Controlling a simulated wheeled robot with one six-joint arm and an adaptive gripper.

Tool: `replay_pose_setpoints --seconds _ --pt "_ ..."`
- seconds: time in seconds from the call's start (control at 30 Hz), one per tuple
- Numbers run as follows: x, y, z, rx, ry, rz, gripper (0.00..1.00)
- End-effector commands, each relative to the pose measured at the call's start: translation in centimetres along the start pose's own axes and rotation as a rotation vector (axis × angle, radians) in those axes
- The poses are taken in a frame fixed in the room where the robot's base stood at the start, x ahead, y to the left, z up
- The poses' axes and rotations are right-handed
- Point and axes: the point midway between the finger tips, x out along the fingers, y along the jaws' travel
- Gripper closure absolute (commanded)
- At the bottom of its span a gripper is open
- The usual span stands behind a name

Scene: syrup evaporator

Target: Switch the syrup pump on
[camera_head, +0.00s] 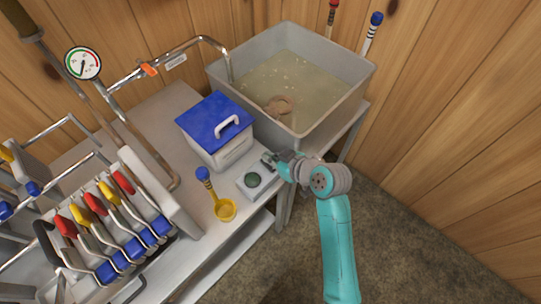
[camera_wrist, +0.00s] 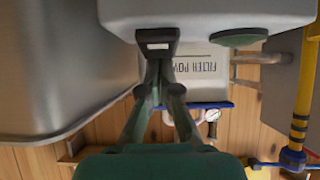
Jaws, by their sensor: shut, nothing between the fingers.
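A small pale control box (camera_head: 263,186) with a round green button (camera_head: 254,180) sits near the front edge of the metal bench. In the wrist view, the box (camera_wrist: 205,14) fills the top, and the green button (camera_wrist: 238,37) is at its right. My gripper (camera_head: 272,160) is shut and empty at the box's back right side in the head view. In the wrist view, the gripper (camera_wrist: 158,68) has its fingers together below a dark piece with a pale face (camera_wrist: 157,45) at the box edge. I cannot tell whether they touch, or whether any switch there is on.
A white filter-powder tub with a blue lid (camera_head: 215,117) stands behind the box. A grey tank of liquid (camera_head: 346,103) is behind my gripper. Racked tools and a gauge (camera_head: 83,63) are further left. Open floor lies right.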

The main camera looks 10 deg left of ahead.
Motion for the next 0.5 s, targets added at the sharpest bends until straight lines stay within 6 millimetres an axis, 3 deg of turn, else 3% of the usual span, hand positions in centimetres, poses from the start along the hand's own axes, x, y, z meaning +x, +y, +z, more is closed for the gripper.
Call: replay_pose_setpoints --seconds 0.5 --pt "0.51 -0.01 0.27 -0.001 -0.071 -0.002 1.0"
